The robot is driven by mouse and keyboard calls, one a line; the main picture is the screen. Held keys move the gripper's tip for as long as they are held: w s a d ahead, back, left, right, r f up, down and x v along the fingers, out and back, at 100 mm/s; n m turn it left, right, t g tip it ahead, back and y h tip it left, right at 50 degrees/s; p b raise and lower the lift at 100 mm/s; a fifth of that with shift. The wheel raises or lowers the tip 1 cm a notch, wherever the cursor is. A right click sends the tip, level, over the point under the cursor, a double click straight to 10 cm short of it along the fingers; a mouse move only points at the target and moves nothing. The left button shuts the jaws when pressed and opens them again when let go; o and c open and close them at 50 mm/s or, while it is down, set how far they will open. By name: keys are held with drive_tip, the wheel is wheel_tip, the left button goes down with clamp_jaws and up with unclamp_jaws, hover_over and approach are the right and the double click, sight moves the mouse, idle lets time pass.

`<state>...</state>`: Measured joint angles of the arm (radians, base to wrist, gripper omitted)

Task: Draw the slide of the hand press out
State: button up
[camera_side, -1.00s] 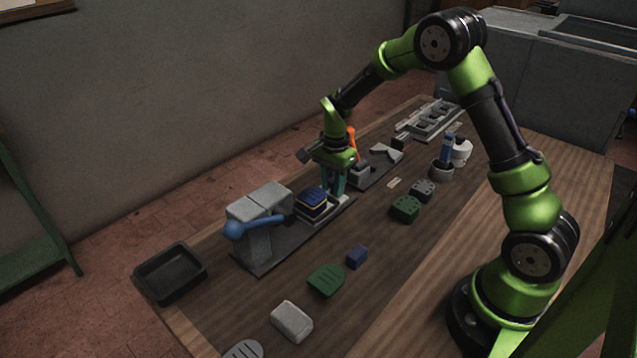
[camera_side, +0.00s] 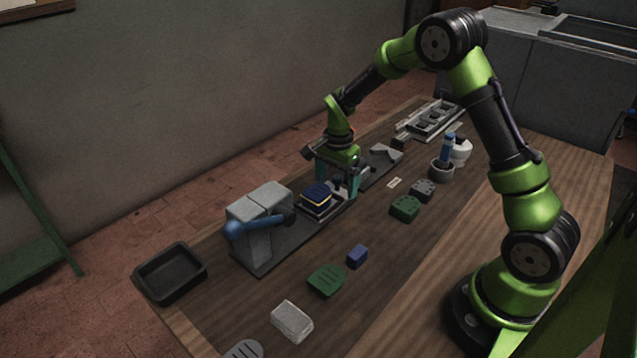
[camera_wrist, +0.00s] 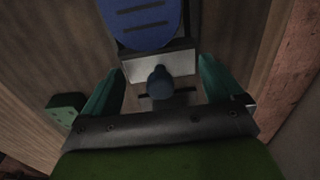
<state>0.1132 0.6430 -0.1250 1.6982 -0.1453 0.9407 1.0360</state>
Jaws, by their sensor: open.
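The hand press (camera_side: 258,213) is a grey block with a blue lever, standing on a dark base plate. Its slide (camera_side: 318,208) lies on the plate to the right of the press and bears a blue and yellow layered stack (camera_side: 317,194). The wrist view shows the slide's pale end block (camera_wrist: 142,66), a blue sole-shaped piece (camera_wrist: 143,20) and a dark round knob (camera_wrist: 160,82). My gripper (camera_side: 337,194) is open at the slide's outer end. In the wrist view its teal fingers (camera_wrist: 162,82) stand on either side of the knob, with gaps on both sides.
A black tray (camera_side: 171,273) stands left of the press.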

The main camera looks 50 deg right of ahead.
drive_tip(key=shift+r, duration=0.1)
drive_tip(key=shift+r, duration=1.65)
drive_tip(key=shift+r, duration=0.15)
drive_tip(key=shift+r, duration=0.85)
drive_tip(key=shift+r, duration=0.1)
drive_tip(key=shift+r, duration=1.4)
